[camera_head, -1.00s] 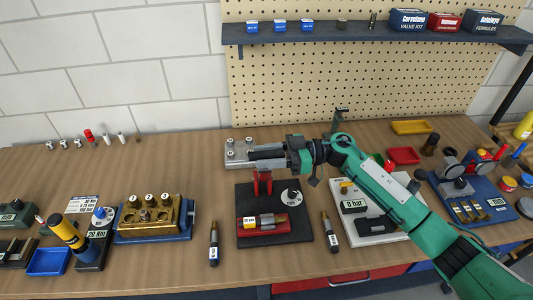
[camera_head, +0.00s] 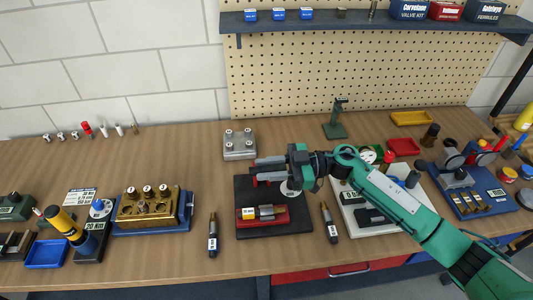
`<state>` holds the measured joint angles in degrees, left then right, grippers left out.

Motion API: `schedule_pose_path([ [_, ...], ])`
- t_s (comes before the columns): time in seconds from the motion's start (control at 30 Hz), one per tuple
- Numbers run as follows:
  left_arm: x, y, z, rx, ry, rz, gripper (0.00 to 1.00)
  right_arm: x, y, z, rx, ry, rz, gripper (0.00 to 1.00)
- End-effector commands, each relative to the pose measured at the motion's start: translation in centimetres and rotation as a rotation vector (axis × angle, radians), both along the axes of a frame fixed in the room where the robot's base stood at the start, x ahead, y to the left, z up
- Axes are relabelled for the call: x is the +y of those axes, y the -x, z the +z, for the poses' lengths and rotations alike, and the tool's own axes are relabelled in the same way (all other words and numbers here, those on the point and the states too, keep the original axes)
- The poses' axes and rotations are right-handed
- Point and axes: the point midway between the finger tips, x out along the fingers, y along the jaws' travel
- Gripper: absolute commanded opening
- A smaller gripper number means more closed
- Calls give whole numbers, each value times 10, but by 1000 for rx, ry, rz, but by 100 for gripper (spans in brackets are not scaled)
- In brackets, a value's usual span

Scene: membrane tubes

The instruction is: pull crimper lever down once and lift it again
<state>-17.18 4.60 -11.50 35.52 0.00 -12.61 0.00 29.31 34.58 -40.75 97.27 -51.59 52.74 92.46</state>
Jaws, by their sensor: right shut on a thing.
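The crimper has a black base plate (camera_head: 247,222) with a red bed (camera_head: 250,223) that holds a brass-and-dark piece (camera_head: 267,212). A pale round dial lies at its right side, partly covered by my gripper. My right gripper (camera_head: 262,170) reaches in from the right, low over the back of the base plate. It is shut on the crimper's red lever (camera_head: 255,182). Only small red parts of the lever show under the jaws; the rest is hidden. My left gripper is not in view.
A grey metal block (camera_head: 240,153) stands behind the crimper. Dark cylindrical tools lie left (camera_head: 213,236) and right (camera_head: 329,222) of the base plate. A brass block on a blue base (camera_head: 178,227) is further left. A white-based gauge unit (camera_head: 376,227) sits under my arm.

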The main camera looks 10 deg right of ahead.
Motion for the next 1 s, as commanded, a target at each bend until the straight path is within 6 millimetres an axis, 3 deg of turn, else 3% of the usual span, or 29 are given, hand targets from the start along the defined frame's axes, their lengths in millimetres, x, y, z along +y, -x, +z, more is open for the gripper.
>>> schedule_pose_path([
  [0.03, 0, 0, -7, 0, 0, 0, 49, 0, 10, -13, -29, 1, 4, 0],
  [0.2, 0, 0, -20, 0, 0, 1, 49, 1, 31, -36, -155, 0, 3, 0],
  [0.5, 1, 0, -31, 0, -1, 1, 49, 1, 54, -67, -261, 0, 3, 0],
  [1.0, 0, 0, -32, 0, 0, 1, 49, 1, 60, -80, -260, 0, 2, 0],
])
